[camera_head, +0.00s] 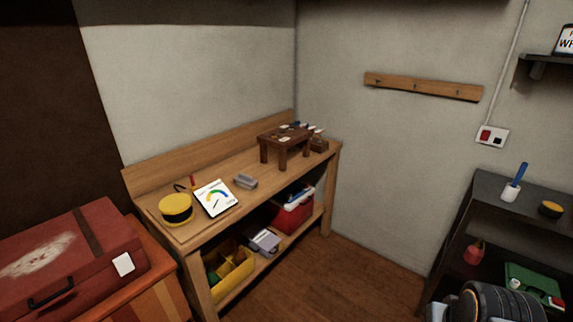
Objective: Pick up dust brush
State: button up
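My gripper's fingers do not show in this view. A dark ribbed rounded form at the bottom right edge may be part of my arm.
The dark shelf unit (488,184) also bears a yellow-and-black round thing (550,209). A wooden workbench (183,236) stands in the corner with several items on it. A red case (65,258) lies at the left. Wooden floor (350,275) is open between bench and shelf.

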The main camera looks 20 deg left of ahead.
aim_at(242, 180)
jog(key=i, duration=1.45)
jog(key=u, duration=0.95)
jog(key=i, duration=0.85)
jog(key=u, duration=1.5)
jog(key=i, duration=0.5)
jog(key=u, duration=0.3)
